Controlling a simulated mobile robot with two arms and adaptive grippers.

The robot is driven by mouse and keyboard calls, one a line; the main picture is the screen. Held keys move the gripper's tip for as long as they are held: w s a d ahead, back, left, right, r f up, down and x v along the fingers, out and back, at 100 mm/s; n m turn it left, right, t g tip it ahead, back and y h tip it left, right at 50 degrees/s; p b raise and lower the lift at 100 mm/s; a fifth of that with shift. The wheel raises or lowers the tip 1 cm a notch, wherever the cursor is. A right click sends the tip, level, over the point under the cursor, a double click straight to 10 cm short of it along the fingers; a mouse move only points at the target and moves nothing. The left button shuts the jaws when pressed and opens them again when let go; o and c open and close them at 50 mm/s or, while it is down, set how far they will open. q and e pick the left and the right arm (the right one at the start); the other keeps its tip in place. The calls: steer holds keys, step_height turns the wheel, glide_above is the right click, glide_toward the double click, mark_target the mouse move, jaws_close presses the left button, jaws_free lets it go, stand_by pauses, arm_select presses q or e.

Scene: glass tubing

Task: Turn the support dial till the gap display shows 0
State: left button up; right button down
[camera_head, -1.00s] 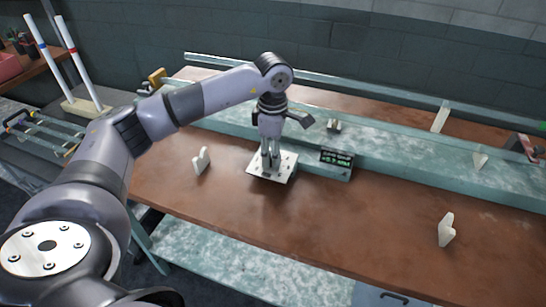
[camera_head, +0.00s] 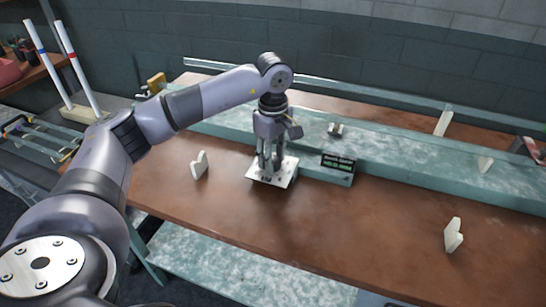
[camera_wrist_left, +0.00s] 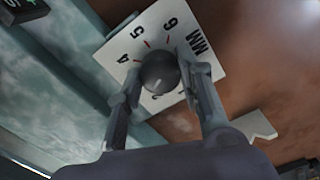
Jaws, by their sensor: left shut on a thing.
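The support dial is a dark round knob (camera_wrist_left: 160,72) on a white plate (camera_wrist_left: 146,37) marked 4, 5, 6 and MM in the left wrist view. In the head view the plate (camera_head: 285,181) lies on the brown bench, and the knob is hidden by the fingers. My left gripper (camera_head: 270,168) points down over the plate, and its fingers (camera_wrist_left: 159,80) are shut on the knob from both sides. The gap display (camera_head: 338,163) is a dark box with green text just right of the plate; its digits are too blurred to read. My right gripper is not in view.
White upright supports stand on the brown bench (camera_head: 360,220), one left of the plate (camera_head: 200,165) and one at the right (camera_head: 453,236). A long green rail (camera_head: 420,160) runs behind the display. Two tall tubes (camera_head: 80,65) stand at the far left.

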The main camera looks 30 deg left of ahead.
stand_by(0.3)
arm_select(q)
steer(key=o, duration=1.2)
steer(key=shift+c, duration=0.2)
steer(key=shift+r, duration=0.2)
step_height(320, 180, up, 12)
steer(key=shift+f, duration=0.15)
